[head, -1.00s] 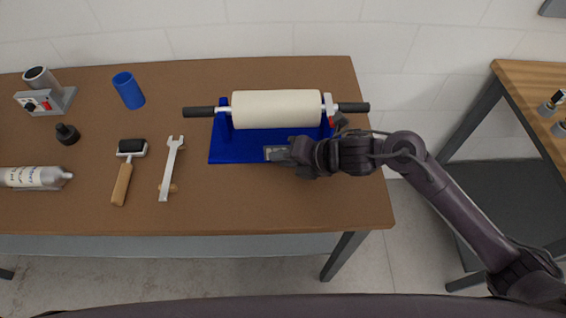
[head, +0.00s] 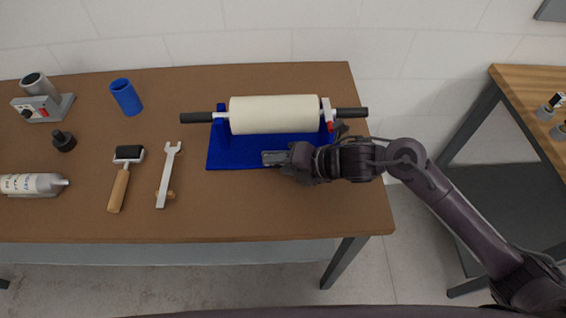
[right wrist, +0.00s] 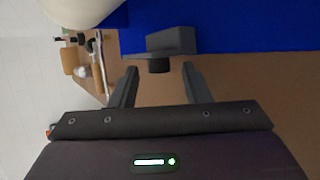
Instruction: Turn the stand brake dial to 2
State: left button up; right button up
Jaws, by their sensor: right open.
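The blue stand (head: 232,155) sits on the brown table and carries a large cream foam roller (head: 275,114). A small grey block (head: 273,158) is at the stand's front edge. In the right wrist view this block (right wrist: 160,41) is dark grey, with a short black dial (right wrist: 159,66) sticking out of it. My right gripper (right wrist: 160,82) is open, with its two fingers pointing at the dial, one to each side of it; I cannot tell whether they touch it. In the head view the right gripper (head: 287,163) hides the dial. No dial numbers are readable. My left gripper is not in view.
A wrench (head: 167,175), a small black roller with a wooden handle (head: 121,183), a bottle (head: 30,184), a black knob-like part (head: 63,141), a blue cup (head: 126,97) and a grey device (head: 42,103) stand or lie to the left. The table front is clear.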

jog(key=b+v, duration=0.1)
jog(key=v, duration=0.5)
jog(key=shift+s+d+r, duration=0.15)
jog(key=shift+s+d, duration=0.05)
jog(key=shift+d, duration=0.15)
jog(key=shift+s+d+r, duration=0.2)
jog(key=shift+d+r, duration=0.1)
jog(key=shift+r, duration=0.05)
